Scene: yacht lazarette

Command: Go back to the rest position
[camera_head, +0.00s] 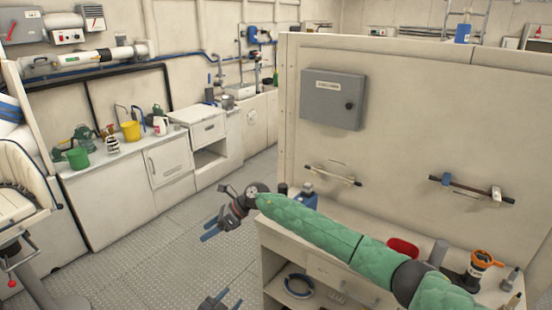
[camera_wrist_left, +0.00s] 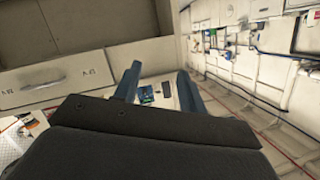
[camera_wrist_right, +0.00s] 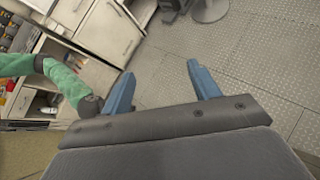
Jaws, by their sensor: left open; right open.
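My right gripper (camera_head: 213,228) is at the end of the green-sleeved arm that reaches in from the right, in front of the bench. It hangs over the grey floor with its blue fingers apart and empty; they also show spread in the right wrist view (camera_wrist_right: 162,86). My left gripper (camera_head: 222,304) is only partly in view at the bottom edge of the head view. Its blue fingers are spread with nothing between them in the left wrist view (camera_wrist_left: 158,88).
A bench (camera_head: 345,287) bearing a red bin (camera_head: 403,248) and an orange-topped container (camera_head: 484,262) stands right, against a partition (camera_head: 400,150). The treadplate floor (camera_head: 170,265) between is clear.

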